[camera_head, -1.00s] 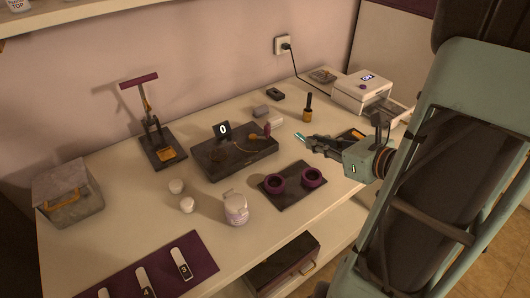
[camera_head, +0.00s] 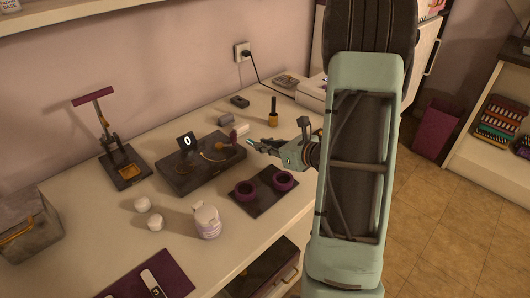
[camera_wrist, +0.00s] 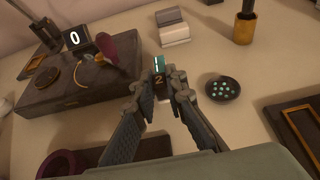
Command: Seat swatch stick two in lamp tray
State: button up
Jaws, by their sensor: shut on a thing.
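Swatch stick two (camera_wrist: 159,79), with a teal tip and a dark band marked "2", stands between my fingertips in the wrist view. My gripper (camera_wrist: 160,90) is shut on it. In the head view, my gripper (camera_head: 258,147) holds the stick above the table, just right of the dark slab; only the teal tip (camera_head: 250,141) shows clearly. A white lamp-like device (camera_head: 312,91) at the back right is mostly hidden behind my arm. A dark tray with a gold frame (camera_wrist: 287,115) lies right of my gripper in the wrist view; I cannot tell whether it is the lamp tray.
The dark slab (camera_head: 184,180) carries a "0" display (camera_head: 187,142). A dark mat with purple rings (camera_head: 262,202) lies in front. A dish with teal dots (camera_wrist: 222,98) and an amber-based bottle (camera_wrist: 244,29) stand near my gripper. A purple-topped stand (camera_head: 107,133) is left.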

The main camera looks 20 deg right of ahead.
jog(key=shift+f, duration=1.1)
jog(key=shift+f+b, duration=0.2)
jog(key=shift+b, duration=0.15)
jog(key=o, duration=0.8)
jog(key=shift+r, duration=0.15)
